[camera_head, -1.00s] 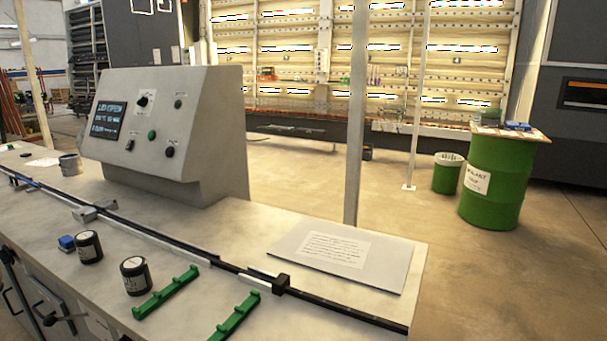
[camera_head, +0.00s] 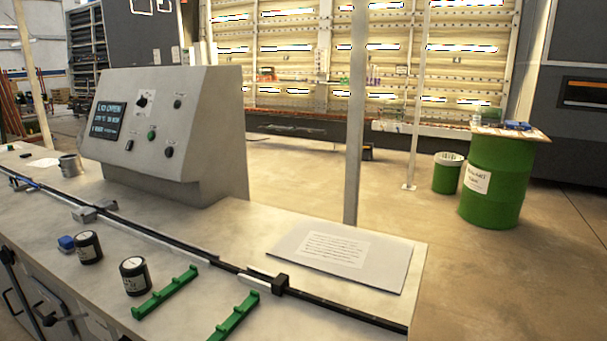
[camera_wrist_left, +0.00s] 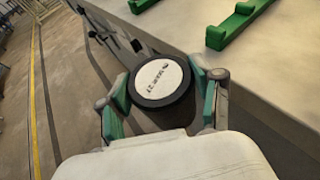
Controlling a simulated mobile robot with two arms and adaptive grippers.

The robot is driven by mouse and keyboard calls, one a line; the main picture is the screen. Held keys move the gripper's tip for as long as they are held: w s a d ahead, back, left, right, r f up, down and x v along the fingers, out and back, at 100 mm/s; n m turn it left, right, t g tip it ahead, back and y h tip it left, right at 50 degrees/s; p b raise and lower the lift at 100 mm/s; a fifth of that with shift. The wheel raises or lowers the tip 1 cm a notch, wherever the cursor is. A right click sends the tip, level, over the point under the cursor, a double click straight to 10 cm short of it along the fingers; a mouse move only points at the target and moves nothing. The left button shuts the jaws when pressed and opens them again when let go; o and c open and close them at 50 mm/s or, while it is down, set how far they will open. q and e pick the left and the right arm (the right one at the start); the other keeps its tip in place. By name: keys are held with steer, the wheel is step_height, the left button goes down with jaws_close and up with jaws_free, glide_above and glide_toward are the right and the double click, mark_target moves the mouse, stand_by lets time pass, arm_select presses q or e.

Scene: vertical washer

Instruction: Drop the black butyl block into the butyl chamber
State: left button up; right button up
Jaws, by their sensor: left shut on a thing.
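In the left wrist view my left gripper (camera_wrist_left: 163,98) is shut around a round black block (camera_wrist_left: 179,98), its fingers at either side. The block has a round white label (camera_wrist_left: 158,79) whose lettering I cannot read surely; I take it for the butyl block. It is beside the bench side, over the floor in that view. Neither gripper shows in the head view. I cannot make out the butyl chamber in either view. The control box (camera_head: 200,125) on the bench has a screen (camera_head: 107,118) that appears to read "LID OPEN".
Two black jars (camera_head: 135,278) (camera_head: 88,248), a blue block (camera_head: 66,243) and green racks (camera_head: 165,293) (camera_head: 234,317) stand on the bench (camera_head: 225,235). A dark rail (camera_head: 150,231) runs along it. A paper sheet on a grey plate (camera_head: 385,262) lies at its right end.

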arm_select(q)
steer(key=s+d+r, duration=0.2)
steer(key=d+r, duration=0.1)
steer(key=d, duration=0.1)
steer(key=shift+s+r, duration=0.15)
steer(key=shift+s, duration=0.25)
